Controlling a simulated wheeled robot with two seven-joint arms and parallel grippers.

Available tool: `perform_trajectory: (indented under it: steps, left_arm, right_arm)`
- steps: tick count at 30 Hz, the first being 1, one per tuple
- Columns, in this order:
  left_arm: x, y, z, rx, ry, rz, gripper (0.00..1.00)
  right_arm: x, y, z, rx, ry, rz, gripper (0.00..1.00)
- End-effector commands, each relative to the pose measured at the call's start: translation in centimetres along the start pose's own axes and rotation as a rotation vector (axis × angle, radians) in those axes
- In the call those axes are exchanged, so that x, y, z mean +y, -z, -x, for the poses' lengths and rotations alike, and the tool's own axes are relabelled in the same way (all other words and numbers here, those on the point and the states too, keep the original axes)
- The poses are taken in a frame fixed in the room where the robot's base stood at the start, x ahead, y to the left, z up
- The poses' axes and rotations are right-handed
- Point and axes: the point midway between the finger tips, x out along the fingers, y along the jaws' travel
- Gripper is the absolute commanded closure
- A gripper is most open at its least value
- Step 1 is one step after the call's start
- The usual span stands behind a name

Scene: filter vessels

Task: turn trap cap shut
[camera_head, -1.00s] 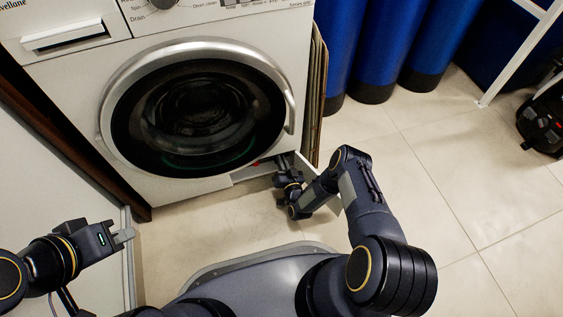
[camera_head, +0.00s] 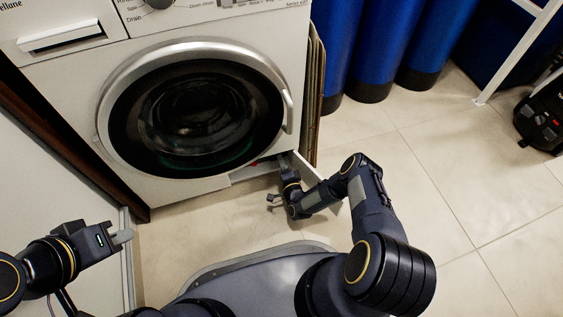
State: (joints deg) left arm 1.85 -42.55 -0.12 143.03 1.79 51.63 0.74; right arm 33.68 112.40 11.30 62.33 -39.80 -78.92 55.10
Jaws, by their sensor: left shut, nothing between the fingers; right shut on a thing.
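The washing machine (camera_head: 215,185) stands in front of me. At its lower right corner a white flap (camera_head: 318,176) hangs open at the trap recess. A small red spot (camera_head: 254,162) shows at the recess. The trap cap itself is mostly hidden by my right gripper and the machine's lower edge. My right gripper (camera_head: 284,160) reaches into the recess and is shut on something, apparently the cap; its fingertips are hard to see. My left gripper (camera_head: 127,237) is shut and empty at the lower left, well away from the machine.
A white panel (camera_head: 55,165) with a dark edge stands close on the left. Flat boards (camera_head: 317,95) lean beside the machine. Blue cylinders (camera_head: 375,45) stand behind. A white rack leg (camera_head: 505,70) and black object (camera_head: 540,120) are at right.

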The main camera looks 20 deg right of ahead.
Motion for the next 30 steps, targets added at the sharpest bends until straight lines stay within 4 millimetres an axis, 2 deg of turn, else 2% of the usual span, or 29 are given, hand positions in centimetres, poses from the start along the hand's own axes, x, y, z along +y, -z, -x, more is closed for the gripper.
perform_trajectory:
  steps: [10, 27, 28, 30]
  left_arm:
    - [0.00, 0.00, -0.01, 0.000, 0.000, 0.000, 1.00]
    - [0.00, 0.00, -0.01, 0.000, 0.000, 0.000, 1.00]
    - [0.00, 0.00, -0.01, 0.000, 0.000, 0.000, 1.00]
    - [0.00, 0.00, -0.01, 0.000, 0.000, 0.000, 1.00]
  right_arm:
    - [0.26, -0.08, 0.06, -0.002, -0.002, -0.157, 1.00]
    - [0.30, -0.12, 0.06, -0.002, -0.003, -0.191, 1.00]
    - [0.30, -0.13, 0.06, -0.002, -0.003, -0.191, 0.91]
    - [0.29, -0.12, 0.06, -0.002, -0.003, -0.191, 0.82]
